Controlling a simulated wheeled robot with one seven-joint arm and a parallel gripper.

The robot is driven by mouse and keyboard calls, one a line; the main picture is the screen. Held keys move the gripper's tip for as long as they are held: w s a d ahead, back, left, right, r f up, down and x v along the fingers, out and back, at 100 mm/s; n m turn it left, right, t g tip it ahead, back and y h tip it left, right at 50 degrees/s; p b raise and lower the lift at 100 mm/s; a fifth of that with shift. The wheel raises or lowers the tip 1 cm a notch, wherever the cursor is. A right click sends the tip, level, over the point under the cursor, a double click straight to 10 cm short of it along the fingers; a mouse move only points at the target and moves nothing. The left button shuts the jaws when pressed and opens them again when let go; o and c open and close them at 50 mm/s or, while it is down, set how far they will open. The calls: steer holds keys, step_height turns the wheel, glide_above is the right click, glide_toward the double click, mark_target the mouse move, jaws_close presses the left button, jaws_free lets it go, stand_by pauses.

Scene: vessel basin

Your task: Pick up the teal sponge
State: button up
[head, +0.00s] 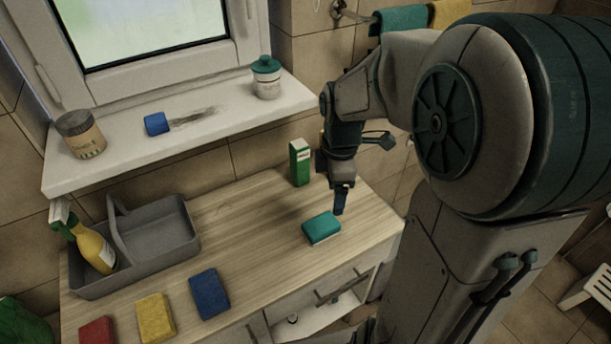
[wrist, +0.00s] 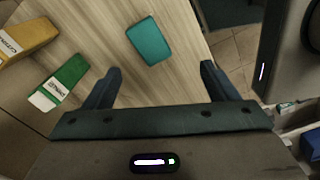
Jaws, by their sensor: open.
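The teal sponge (head: 321,228) lies flat on the wooden counter near its front right part. It also shows in the wrist view (wrist: 150,42), ahead of the fingertips and roughly between their lines. My gripper (head: 340,205) is above the counter, just to the right of and behind the sponge in the head view. In the wrist view my gripper (wrist: 160,80) has its two dark fingers wide apart with nothing between them. It does not appear to touch the sponge.
A green and white box (head: 300,163) stands behind the sponge. Blue (head: 209,293), yellow (head: 156,317) and red (head: 97,331) sponges lie to the left. A grey caddy (head: 165,238) holds a spray bottle (head: 95,250). The windowsill (head: 215,120) overhangs behind. Counter around the teal sponge is clear.

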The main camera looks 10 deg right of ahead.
steer(key=w+f+n+y, duration=0.1)
steer(key=w+f+n, duration=0.2)
steer(key=f+n, duration=0.15)
steer(key=b, duration=0.1)
glide_above(321, 223)
steer(key=d, duration=0.1)
steer(key=shift+n+g, duration=0.25)
steer(key=shift+g, duration=0.05)
step_height(321, 223, down, 7)
steer(key=shift+d, duration=0.15)
steer(key=shift+a+f, duration=0.2)
steer(key=shift+f, duration=0.7)
steer(key=shift+a+f, duration=0.25)
steer(key=shift+f, duration=0.7)
steer(key=shift+a+f, duration=0.2)
steer(key=shift+f, duration=0.7)
steer(key=c, duration=1.1)
steer(key=shift+r, duration=0.15)
steer(key=shift+r, duration=0.6)
step_height(321, 223, up, 3)
steer(key=shift+f, duration=0.15)
steer(key=d+r, duration=0.2)
steer(key=d, duration=0.2)
steer(key=d+r, duration=0.2)
steer(key=d, duration=0.1)
steer(key=w+d+r, duration=0.1)
steer(key=d+r, duration=0.2)
steer(key=d, duration=0.1)
steer(key=shift+d, duration=0.3)
